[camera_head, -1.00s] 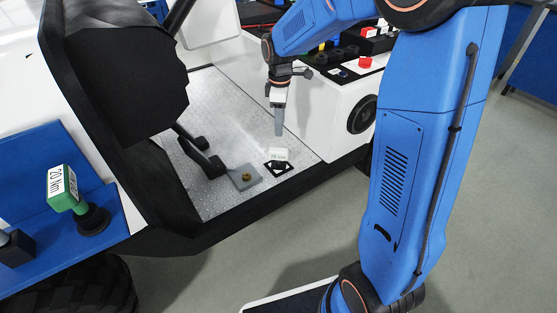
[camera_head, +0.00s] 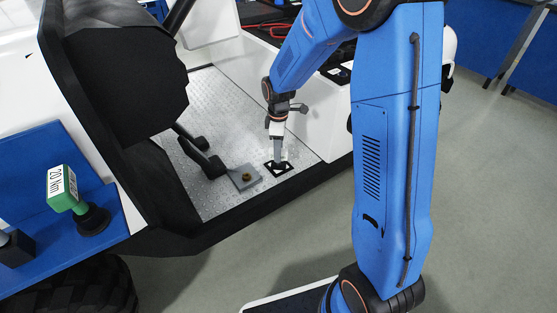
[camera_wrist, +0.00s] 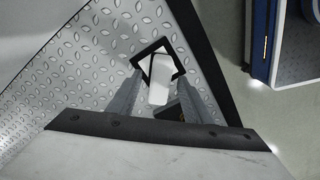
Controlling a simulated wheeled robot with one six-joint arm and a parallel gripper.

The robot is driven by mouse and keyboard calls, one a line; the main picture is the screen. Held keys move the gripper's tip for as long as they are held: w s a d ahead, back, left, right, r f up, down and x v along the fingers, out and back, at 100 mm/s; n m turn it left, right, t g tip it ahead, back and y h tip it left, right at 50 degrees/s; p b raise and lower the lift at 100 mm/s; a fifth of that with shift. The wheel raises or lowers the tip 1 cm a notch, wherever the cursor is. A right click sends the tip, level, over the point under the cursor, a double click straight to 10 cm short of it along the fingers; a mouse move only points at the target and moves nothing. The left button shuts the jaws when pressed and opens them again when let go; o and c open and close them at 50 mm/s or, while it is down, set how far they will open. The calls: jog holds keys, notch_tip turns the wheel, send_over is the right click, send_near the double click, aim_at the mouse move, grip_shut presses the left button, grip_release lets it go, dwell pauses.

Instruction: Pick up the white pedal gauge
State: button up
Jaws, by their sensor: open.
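The white pedal gauge (camera_wrist: 158,83) stands on a black-bordered square mark (camera_wrist: 177,67) on the metal tread-plate floor. In the wrist view it lies between the two fingers of my gripper (camera_wrist: 157,86), which are apart on either side of it. In the head view my gripper (camera_head: 279,158) points down over the mark (camera_head: 279,169) and hides most of the gauge. I cannot tell whether a finger touches it.
A grey plate with a brass knob (camera_head: 245,177) lies just left of the mark. Black pedals (camera_head: 213,164) stand behind it. A green and white 20 Nm tool (camera_head: 63,190) stands on a blue surface at the left. The white side panel (camera_head: 318,105) rises at the right.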

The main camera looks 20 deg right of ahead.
jog(key=shift+f, duration=0.4)
grip_shut()
jog(key=shift+r, duration=0.15)
